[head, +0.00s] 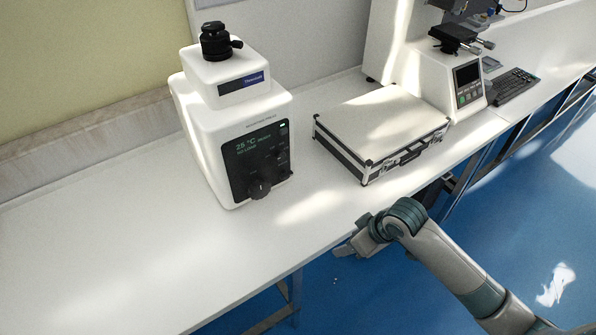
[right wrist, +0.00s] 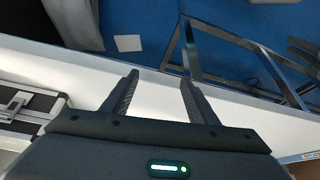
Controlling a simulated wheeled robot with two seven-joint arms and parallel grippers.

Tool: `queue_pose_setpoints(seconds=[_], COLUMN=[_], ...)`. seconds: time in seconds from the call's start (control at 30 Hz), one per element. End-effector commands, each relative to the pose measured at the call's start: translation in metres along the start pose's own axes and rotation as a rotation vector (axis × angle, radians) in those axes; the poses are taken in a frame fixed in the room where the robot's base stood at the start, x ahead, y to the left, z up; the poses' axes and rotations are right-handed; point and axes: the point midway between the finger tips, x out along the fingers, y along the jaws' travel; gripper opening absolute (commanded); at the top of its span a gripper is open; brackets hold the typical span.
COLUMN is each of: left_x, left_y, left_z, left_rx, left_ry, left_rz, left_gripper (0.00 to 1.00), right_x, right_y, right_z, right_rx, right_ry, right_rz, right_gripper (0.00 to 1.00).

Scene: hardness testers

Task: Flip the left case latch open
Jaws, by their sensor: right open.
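A closed silver case with black edges (head: 385,122) lies flat on the white bench, its latch side facing the bench's front edge. The left case latch (head: 385,169) is a small metal piece on that side, left of the handle (head: 410,156); too small to tell its state. In the right wrist view, part of the case (right wrist: 50,102) and one metal latch (right wrist: 14,104) show at the left edge. My right gripper (head: 345,250) is open and empty at the bench's front edge, in front of the case and apart from it; its two fingers also show in the right wrist view (right wrist: 157,92). My left gripper is not in view.
A white tester with a dark display and knob (head: 258,165) stands left of the case. Another tester with a keypad (head: 468,85) stands close behind it on the right, near a keyboard (head: 513,85). The bench (head: 110,240) is clear at the left.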

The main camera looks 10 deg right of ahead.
Motion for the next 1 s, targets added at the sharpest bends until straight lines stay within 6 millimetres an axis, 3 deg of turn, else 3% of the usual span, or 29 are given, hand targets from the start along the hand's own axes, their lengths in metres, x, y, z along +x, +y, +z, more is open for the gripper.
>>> queue_pose_setpoints(seconds=[0.27,0.5,0.7,0.83,1.0], left_x=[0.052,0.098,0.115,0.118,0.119], left_y=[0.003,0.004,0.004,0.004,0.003], left_z=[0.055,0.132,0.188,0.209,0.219], left_rx=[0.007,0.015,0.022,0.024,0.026], left_ry=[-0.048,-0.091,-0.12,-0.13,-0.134], left_rz=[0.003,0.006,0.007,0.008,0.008], left_gripper=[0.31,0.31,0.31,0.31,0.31], right_x=[-0.04,-0.109,-0.173,-0.2,-0.214], right_y=[0.071,0.165,0.224,0.245,0.255], right_z=[-0.043,-0.081,-0.098,-0.103,-0.104], right_rx=[-0.041,0.006,0.086,0.126,0.148], right_ry=[-0.033,-0.062,-0.062,-0.054,-0.049], right_rz=[0.018,0.053,0.075,0.081,0.082], right_gripper=[0.54,0.54,0.54,0.54,0.54])
